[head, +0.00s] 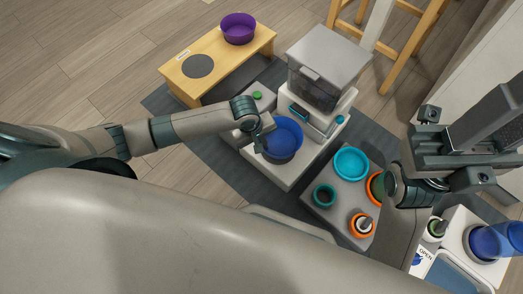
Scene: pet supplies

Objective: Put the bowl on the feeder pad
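A blue bowl (284,142) is at the white base of the feeder (297,177), below its clear-fronted hopper. Whether it rests on the base or is held just above it, I cannot tell. My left gripper (262,140) is at the bowl's left rim. Its fingertips are small and partly hidden, so I cannot tell if they are shut on the rim. My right gripper (470,140) is raised at the right, away from the bowl. Its fingers cannot be made out clearly.
A purple bowl (238,28) stands on a wooden bench (238,52) with a round grey pad (198,66). A grey tray (327,214) holds teal and orange dishes. A wooden stool (415,50) stands behind. A blue container (490,241) is at lower right.

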